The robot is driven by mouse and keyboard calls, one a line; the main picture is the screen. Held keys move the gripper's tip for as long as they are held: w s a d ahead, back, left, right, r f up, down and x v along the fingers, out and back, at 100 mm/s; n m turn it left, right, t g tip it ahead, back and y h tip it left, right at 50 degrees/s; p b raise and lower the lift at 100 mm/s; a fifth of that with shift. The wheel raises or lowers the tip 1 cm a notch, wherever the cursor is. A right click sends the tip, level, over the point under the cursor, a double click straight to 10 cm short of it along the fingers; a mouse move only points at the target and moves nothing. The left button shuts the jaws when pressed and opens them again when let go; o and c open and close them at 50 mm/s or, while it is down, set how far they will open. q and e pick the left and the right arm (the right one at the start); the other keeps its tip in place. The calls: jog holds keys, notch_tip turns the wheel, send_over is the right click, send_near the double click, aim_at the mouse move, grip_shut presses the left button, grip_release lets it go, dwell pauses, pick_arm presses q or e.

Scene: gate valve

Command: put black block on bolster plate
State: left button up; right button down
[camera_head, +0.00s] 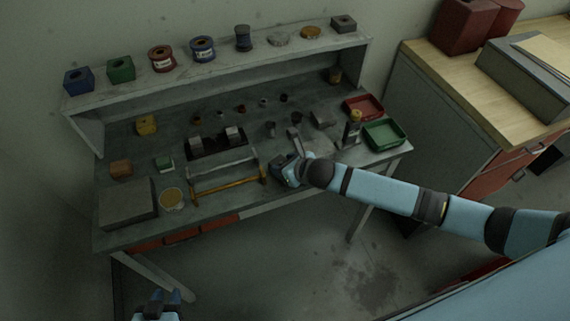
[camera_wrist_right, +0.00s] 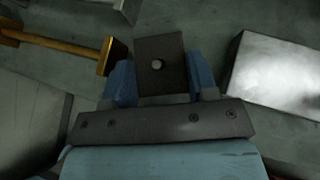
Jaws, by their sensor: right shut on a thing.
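A black block (camera_wrist_right: 150,52) with a round hole sits between the blue fingers of my right gripper (camera_wrist_right: 160,85) in the right wrist view. The gripper is shut on it. In the head view my right gripper (camera_head: 279,166) is over the front middle of the bench, and the block is hard to make out there. A thick grey slab (camera_head: 128,203) lies at the bench's front left, well apart from that gripper. It may be the bolster plate, but I cannot tell for certain. My left gripper (camera_head: 166,298) is low, in front of the bench; its opening is unclear.
A yellow-topped round tin (camera_head: 172,198) stands beside the slab. Red (camera_head: 363,107) and green (camera_head: 386,134) trays are at the right. Spools and blocks line the rear shelf (camera_head: 220,56).

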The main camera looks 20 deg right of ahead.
jog(key=c, duration=0.5)
grip_release()
jog(key=shift+f, duration=0.1)
jog(key=shift+c, duration=0.2)
jog(key=shift+o, duration=0.7)
